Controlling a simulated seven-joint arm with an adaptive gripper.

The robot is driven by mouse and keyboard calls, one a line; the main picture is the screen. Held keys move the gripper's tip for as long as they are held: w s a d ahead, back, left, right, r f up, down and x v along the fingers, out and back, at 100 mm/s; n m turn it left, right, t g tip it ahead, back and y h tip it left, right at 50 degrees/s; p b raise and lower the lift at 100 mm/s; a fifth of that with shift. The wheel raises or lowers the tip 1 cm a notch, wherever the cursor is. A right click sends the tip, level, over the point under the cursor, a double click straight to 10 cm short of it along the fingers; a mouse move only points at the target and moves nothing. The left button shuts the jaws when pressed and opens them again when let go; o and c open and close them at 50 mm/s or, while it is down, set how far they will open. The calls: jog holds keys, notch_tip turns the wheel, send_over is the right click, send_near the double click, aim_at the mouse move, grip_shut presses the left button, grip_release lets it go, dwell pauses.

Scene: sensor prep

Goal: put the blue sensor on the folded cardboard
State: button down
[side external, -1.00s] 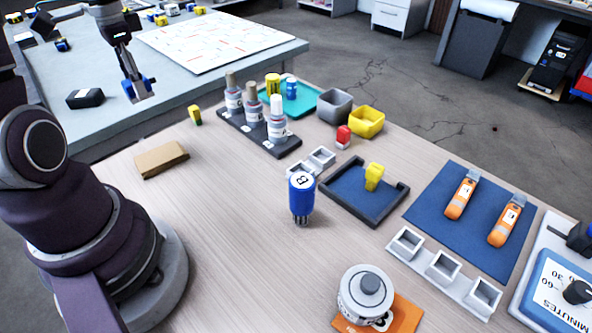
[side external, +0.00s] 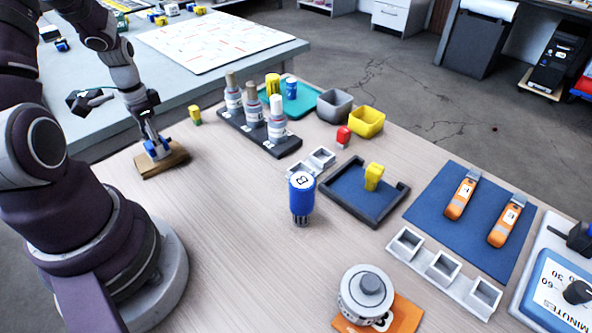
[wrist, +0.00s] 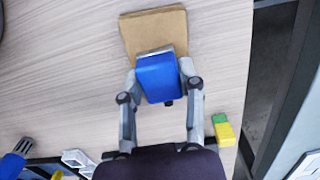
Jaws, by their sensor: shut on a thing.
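The blue sensor (wrist: 158,80) is a small blue block between the two fingers of my gripper (wrist: 160,75) in the wrist view. My gripper (side external: 157,148) is shut on it, and a bit of its blue shows in the side view. The folded cardboard (wrist: 150,30) is a flat tan pad lying on the wooden table. In the side view the cardboard (side external: 172,164) is directly below my gripper. The sensor overlaps the cardboard's near part in the wrist view. I cannot tell whether it touches the cardboard or hangs just above it.
A yellow and green block (wrist: 225,131) stands close to the right of my gripper. A black rack of bottles (side external: 258,133) and a blue cylinder marked B (side external: 302,198) stand farther right. The wood between the cardboard and the cylinder is clear.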

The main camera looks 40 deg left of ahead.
jog(key=shift+f, duration=0.1)
jog(key=c, duration=0.7)
grip_release()
notch_tip(320, 180, up, 12)
jog(key=d+r+t, duration=0.2)
jog(key=d+r, duration=0.1)
jog(key=d, duration=0.7)
jog(key=w+d+r+t, duration=0.1)
jog(key=d+r+t, duration=0.2)
jog(key=d, duration=0.7)
jog(key=shift+w+r+t, duration=0.2)
jog(key=shift+r+t, duration=0.1)
jog(key=shift+r, duration=0.05)
